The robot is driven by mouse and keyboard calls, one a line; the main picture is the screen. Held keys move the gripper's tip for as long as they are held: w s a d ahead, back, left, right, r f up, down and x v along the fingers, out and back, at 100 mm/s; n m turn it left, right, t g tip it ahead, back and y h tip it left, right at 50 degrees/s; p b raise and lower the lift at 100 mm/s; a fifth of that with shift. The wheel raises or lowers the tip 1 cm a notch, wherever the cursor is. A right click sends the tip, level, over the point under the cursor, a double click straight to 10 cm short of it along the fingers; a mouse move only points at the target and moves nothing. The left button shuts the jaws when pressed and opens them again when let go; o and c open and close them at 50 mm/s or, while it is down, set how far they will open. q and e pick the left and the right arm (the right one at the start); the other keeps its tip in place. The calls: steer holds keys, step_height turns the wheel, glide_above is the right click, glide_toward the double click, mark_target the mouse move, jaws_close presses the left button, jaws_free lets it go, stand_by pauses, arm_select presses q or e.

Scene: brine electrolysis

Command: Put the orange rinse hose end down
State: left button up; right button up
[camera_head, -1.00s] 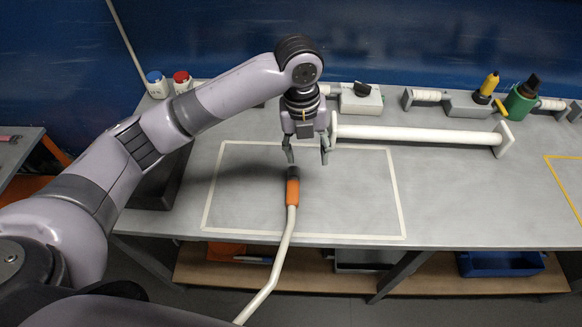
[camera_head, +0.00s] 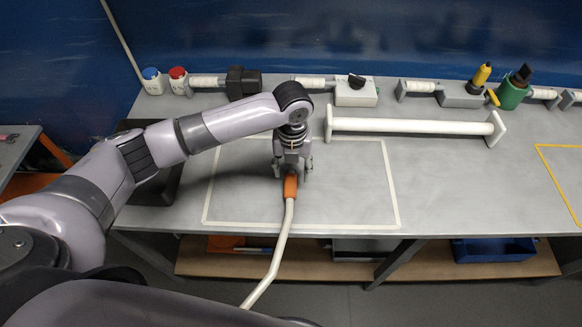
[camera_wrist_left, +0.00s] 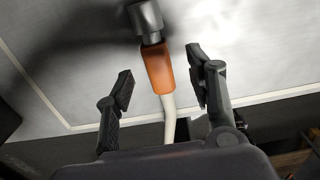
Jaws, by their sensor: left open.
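The orange rinse hose end (camera_head: 290,187) lies on the bench top inside the white taped rectangle (camera_head: 398,190). Its pale hose (camera_head: 279,250) runs over the front edge of the bench and down. My left gripper (camera_head: 292,172) is low over the hose end, fingers pointing down. In the left wrist view the orange grip (camera_wrist_left: 157,68) with its dark nozzle shows between the two open fingers (camera_wrist_left: 163,88), with a gap on both sides. The nozzle is hidden behind the gripper in the head view. My right gripper is not in view.
A white rail (camera_head: 410,126) stands behind the taped rectangle. The bench right of the rectangle is clear.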

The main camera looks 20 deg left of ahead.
mark_target(290, 179)
arm_select(q)
steer(key=f, duration=0.3)
steer(key=f+p, duration=0.1)
steer(key=f, duration=0.1)
steer(key=shift+a, duration=0.25)
steer(key=shift+c, duration=0.4)
jaws_close()
